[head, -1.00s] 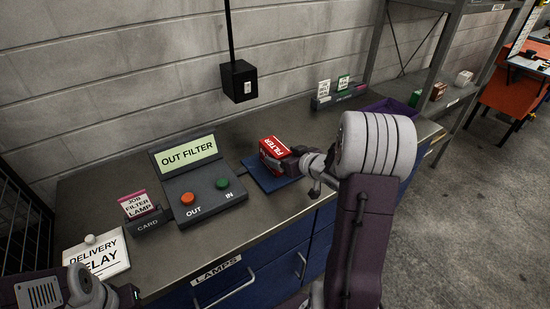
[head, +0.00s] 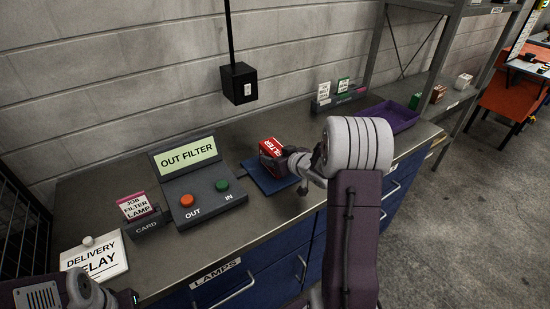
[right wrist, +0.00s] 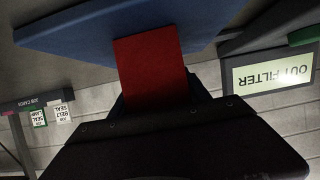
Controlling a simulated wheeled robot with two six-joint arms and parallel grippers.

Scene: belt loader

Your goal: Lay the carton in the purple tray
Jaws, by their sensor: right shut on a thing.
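The carton (head: 270,147) is a small red box with a white FILTER label, at the blue pad in the middle of the bench in the head view. My right gripper (head: 281,157) is shut on it from the right and hides part of it. The right wrist view shows the carton's red face (right wrist: 152,70) at the jaws, against the blue pad; I cannot tell whether it touches the pad. The purple tray (head: 408,127) is on the bench further right, behind my right arm, and looks empty. My left gripper (head: 126,298) is barely visible at the bottom left.
The blue pad (head: 262,182) lies beside a console (head: 205,195) reading OUT FILTER, with orange and green buttons. A job card rack (head: 340,100) stands at the back. Bare bench lies between pad and tray.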

